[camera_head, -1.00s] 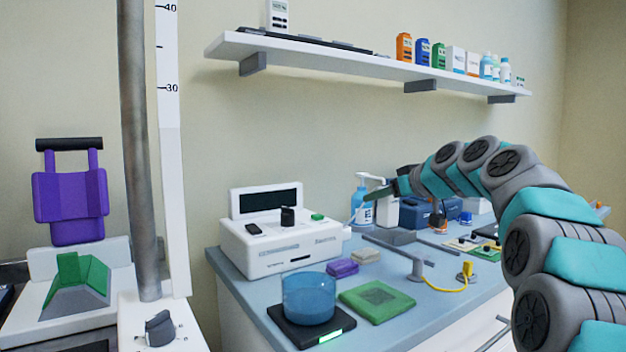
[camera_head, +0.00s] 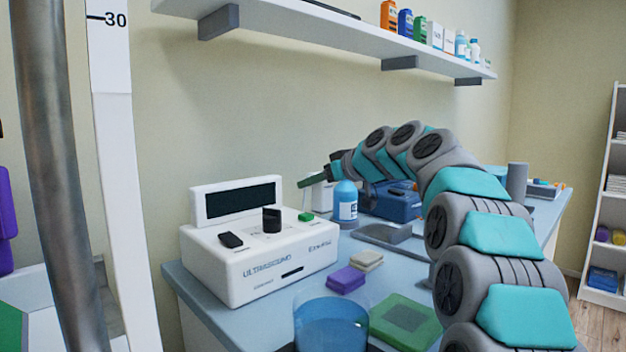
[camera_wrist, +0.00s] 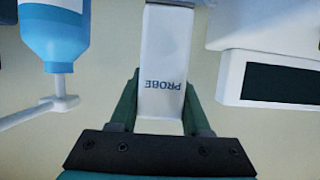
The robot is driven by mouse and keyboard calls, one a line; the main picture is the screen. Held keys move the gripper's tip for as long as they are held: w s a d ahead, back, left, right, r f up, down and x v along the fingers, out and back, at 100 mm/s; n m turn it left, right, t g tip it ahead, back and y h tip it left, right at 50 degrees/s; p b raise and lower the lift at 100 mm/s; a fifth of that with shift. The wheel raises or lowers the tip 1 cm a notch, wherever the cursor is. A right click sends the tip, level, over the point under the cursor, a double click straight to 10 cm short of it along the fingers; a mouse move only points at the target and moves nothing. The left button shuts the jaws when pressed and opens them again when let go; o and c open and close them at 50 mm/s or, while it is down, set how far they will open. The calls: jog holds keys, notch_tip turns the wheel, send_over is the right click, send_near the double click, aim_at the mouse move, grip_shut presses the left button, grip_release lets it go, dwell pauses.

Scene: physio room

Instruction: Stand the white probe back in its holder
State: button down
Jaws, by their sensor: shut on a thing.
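My gripper (camera_wrist: 160,108) is shut on the white probe (camera_wrist: 163,65) in the wrist view, with a green finger on each side. The word PROBE on it reads upside down there. In the head view my gripper (camera_head: 315,181) is above the counter, behind the right end of the white ultrasound unit (camera_head: 255,262). The probe is small and hard to make out there. A short dark upright piece (camera_head: 272,219) stands on top of the unit; I cannot tell for sure whether it is the holder. The unit's dark screen also shows in the wrist view (camera_wrist: 275,85).
A blue pump bottle (camera_head: 345,205) stands close to my gripper, and in the wrist view (camera_wrist: 55,35). A blue case (camera_head: 395,200) is behind my arm. Purple (camera_head: 345,279) and beige blocks, a blue beaker (camera_head: 330,325) and a green pad (camera_head: 405,320) lie in front. A shelf (camera_head: 330,40) hangs above.

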aim_at(316, 207)
jog(key=shift+f+b, duration=1.5)
jog(key=shift+f, duration=0.75)
jog(key=shift+s+d+b, duration=0.1)
jog(key=shift+b, duration=0.65)
jog(key=shift+f+b, duration=0.8)
jog(key=shift+b, duration=0.05)
dwell(0.7)
jog(key=shift+c, duration=1.4)
grip_release()
jog(key=shift+f, duration=0.1)
jog(key=shift+s, duration=0.15)
